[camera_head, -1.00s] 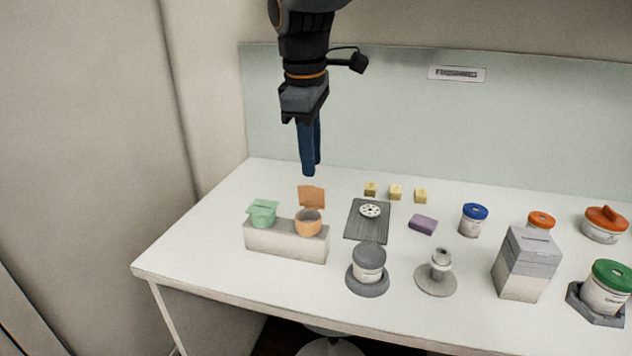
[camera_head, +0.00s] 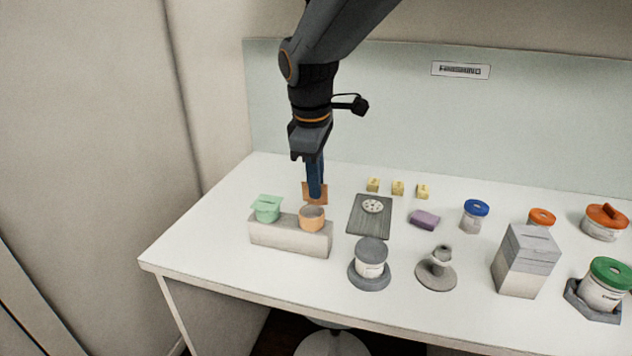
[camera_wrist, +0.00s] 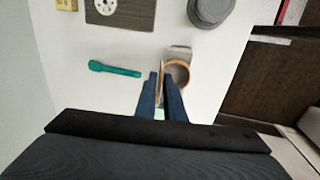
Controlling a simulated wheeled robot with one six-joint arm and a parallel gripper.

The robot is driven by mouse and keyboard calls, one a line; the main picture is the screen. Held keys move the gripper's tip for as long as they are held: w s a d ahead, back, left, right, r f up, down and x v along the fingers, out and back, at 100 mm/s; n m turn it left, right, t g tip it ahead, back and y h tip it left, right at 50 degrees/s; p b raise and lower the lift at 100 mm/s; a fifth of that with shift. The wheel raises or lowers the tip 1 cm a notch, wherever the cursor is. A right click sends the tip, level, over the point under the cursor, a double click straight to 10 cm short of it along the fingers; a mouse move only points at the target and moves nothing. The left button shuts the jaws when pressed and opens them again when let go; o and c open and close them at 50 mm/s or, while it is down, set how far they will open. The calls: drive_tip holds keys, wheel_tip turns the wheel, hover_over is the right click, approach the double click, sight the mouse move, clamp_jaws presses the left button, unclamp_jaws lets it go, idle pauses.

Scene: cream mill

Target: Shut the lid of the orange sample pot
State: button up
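The orange sample pot (camera_head: 312,222) sits in the right part of a grey block (camera_head: 290,238), beside a green pot (camera_head: 267,213). Its orange lid (camera_head: 306,195) stands upright at the pot's back edge, so the pot is open. My gripper (camera_head: 317,196) points down at the lid, its blue fingers covering the lid's middle in the head view. In the wrist view my gripper (camera_wrist: 161,75) has a narrow gap between its fingers, just left of the orange pot's round mouth (camera_wrist: 178,74). The lid appears edge-on around the fingertips. I cannot tell whether they grip it.
A dark mat (camera_head: 365,229) with a round white perforated disc lies right of the block. A grey-lidded jar (camera_head: 371,260) and a grey stand (camera_head: 436,274) are nearer the front. Several yellow cubes (camera_head: 397,188) sit behind. A teal elongated thing (camera_wrist: 115,69) shows in the wrist view.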

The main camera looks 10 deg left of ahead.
clamp_jaws()
